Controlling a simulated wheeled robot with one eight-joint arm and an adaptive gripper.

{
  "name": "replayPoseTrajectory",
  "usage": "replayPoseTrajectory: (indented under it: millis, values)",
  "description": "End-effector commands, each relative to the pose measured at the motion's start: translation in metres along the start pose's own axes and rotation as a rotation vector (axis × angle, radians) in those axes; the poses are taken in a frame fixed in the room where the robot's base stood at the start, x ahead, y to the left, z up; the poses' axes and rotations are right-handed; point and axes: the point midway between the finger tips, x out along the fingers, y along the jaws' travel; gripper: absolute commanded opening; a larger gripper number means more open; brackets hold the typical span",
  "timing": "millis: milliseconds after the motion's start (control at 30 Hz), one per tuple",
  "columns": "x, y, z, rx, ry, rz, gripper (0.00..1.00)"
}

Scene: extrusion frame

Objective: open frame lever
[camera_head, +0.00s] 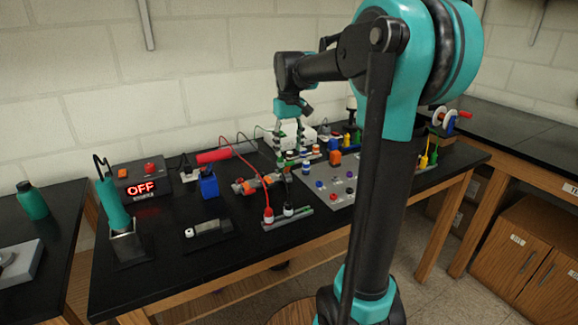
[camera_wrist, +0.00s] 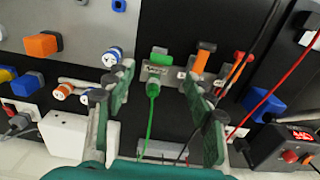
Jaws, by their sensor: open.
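My gripper (camera_wrist: 157,76) is open, its two green-and-black fingers spread wide in the wrist view. A green plug (camera_wrist: 153,90) with a green cable shows between the fingers; I see no contact. An orange lever-like handle (camera_wrist: 203,58) sits on a grey metal bracket (camera_wrist: 172,76), just beyond the right finger's tip. I cannot tell for certain whether this is the frame lever. In the head view my gripper (camera_head: 290,138) points down over the back of the black bench. The parts below it are small and partly hidden there.
Blue-and-white round connectors (camera_wrist: 113,56) and a white box (camera_wrist: 64,132) lie left of the fingers. Red and black cables run at the right, near a control box (camera_wrist: 290,143). In the head view a display box (camera_head: 143,186) reads OFF. A grey panel (camera_head: 338,182) carries coloured knobs.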

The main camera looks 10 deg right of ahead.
Motion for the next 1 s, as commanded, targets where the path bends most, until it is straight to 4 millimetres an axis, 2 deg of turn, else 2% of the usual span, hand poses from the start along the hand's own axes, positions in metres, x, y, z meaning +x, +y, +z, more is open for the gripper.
replayPoseTrajectory:
  millis: [200, 400, 800, 833, 1000]
  values:
    - [0.041, 0.000, 0.000, 0.000, 0.000, 0.000, 0.54]
    - [0.065, 0.000, 0.000, 0.000, 0.000, 0.000, 0.54]
    - [0.073, 0.000, 0.000, 0.000, 0.000, 0.000, 0.54]
    - [0.073, 0.000, 0.000, 0.000, 0.000, 0.000, 0.53]
    - [0.072, 0.000, 0.000, 0.000, 0.000, 0.000, 0.32]
